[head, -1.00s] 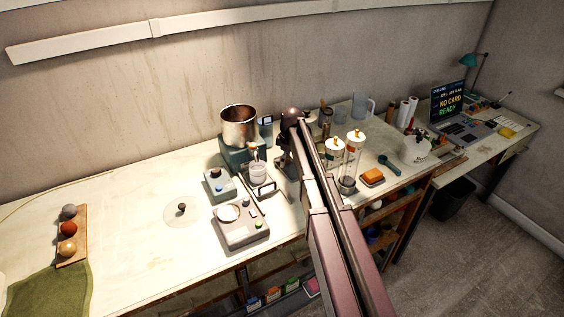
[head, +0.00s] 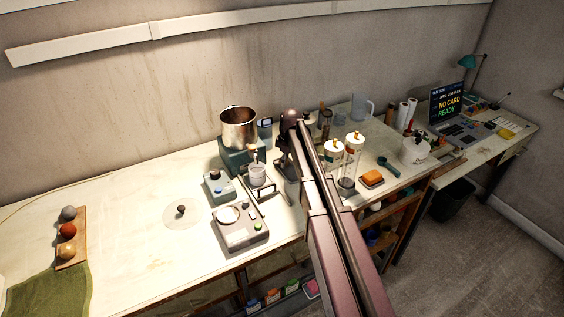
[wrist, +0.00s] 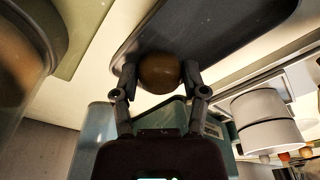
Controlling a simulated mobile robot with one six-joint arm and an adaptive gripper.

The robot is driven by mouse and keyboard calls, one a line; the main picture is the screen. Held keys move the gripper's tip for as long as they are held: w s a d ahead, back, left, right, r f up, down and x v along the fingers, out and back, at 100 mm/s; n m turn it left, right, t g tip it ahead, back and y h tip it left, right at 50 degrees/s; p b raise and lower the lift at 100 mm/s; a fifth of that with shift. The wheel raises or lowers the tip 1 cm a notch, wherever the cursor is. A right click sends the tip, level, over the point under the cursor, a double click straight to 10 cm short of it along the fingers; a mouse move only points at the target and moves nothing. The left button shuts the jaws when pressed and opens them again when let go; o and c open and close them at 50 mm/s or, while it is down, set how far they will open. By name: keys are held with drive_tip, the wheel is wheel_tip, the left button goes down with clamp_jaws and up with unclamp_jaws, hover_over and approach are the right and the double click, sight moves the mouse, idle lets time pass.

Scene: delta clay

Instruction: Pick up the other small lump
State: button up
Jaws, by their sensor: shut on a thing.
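My gripper (wrist: 160,78) is shut on a round brown lump (wrist: 160,70), with one finger on each side of it. The lump is in front of a dark, round-ended surface (wrist: 220,25) in the wrist view; I cannot tell whether it touches that surface. In the head view my arm hides the held lump. Three balls sit in a row on a wooden board at the far left: a grey one (head: 68,212), a red-brown one (head: 68,230) and a tan one (head: 68,251).
A metal pot (head: 239,128) on a teal base stands left of my arm. A grey device with a white dish (head: 240,232) and a small teal box (head: 218,186) are in front. The bench's left middle is mostly clear.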

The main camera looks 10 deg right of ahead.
wheel_tip(320, 180, up, 10)
drive_tip(key=p, duration=0.9)
drive_tip(key=shift+p, duration=0.35)
idle(0.4)
